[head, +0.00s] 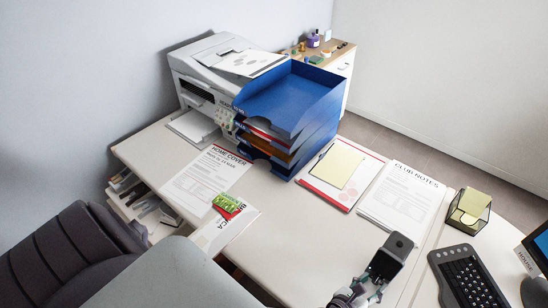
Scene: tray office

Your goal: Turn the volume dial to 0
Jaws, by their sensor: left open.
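I see no volume dial that I can make out in the head view. My left gripper (392,252) is at the bottom, right of centre, in front of the white desk's bare top. It is open, and nothing shows between its fingers. My right gripper is not in view.
The white desk (290,229) holds a printer (192,78), stacked blue trays (290,95), papers, a clipboard (318,190) and a mesh note holder (468,211). A black keyboard (465,278) lies at right, beside a partly cut-off screen (540,243). The desk's middle is clear.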

